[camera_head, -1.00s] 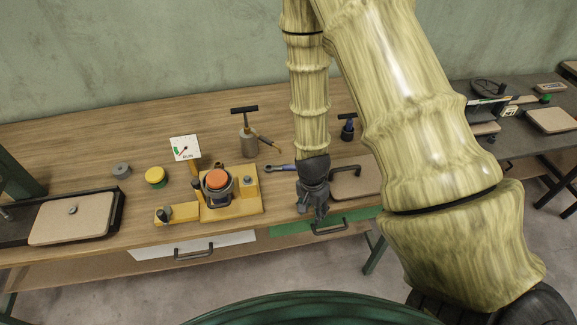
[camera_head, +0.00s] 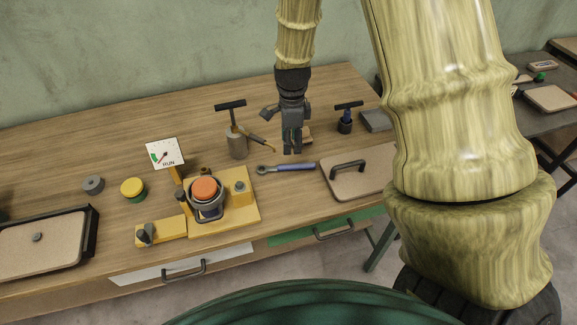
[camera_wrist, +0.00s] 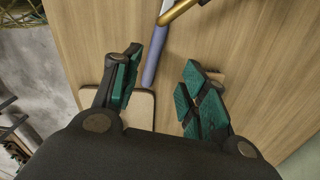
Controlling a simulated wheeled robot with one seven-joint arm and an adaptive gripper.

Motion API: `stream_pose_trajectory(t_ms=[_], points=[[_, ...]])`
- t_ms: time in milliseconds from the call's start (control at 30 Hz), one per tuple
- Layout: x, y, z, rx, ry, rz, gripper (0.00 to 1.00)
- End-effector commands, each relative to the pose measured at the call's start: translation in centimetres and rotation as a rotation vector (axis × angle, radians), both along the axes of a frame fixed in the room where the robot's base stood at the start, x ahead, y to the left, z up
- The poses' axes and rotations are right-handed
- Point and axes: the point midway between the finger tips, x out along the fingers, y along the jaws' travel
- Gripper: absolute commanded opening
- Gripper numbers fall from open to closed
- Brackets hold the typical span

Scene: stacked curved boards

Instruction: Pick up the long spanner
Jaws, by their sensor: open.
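A long spanner (camera_head: 287,168) with a blue-violet handle and grey ring head lies on the wooden workbench, between the yellow fixture and a board with a black handle. My gripper (camera_head: 292,150) hangs fingers-down above the bench, near the spanner's handle and apart from it. In the wrist view, my gripper (camera_wrist: 160,78) is open and empty, with green-padded fingers spread. The spanner's handle (camera_wrist: 155,55) shows between and beyond the fingertips, nearer the left finger. Its ring head is mostly out of the wrist view.
A pump can with a brass spout (camera_head: 255,138) stands left of my gripper; the spout also shows in the wrist view (camera_wrist: 178,12). The board with the black handle (camera_head: 370,180) lies right of the spanner. The yellow fixture (camera_head: 245,212) stands left. A small blue-black tool (camera_head: 346,122) stands behind.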

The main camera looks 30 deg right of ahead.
Motion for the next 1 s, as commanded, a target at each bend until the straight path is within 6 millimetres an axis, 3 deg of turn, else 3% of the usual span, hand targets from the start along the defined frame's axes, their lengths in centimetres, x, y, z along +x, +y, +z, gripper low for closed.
stream_pose_trajectory(t_ms=[300,667,1000], points=[[0.1,0.3,-3.3,0.000,0.002,0.007,0.43],[-0.2,0.3,-4.7,0.001,0.002,0.003,0.43],[-0.7,0.7,-7.5,0.000,0.001,0.003,0.43]])
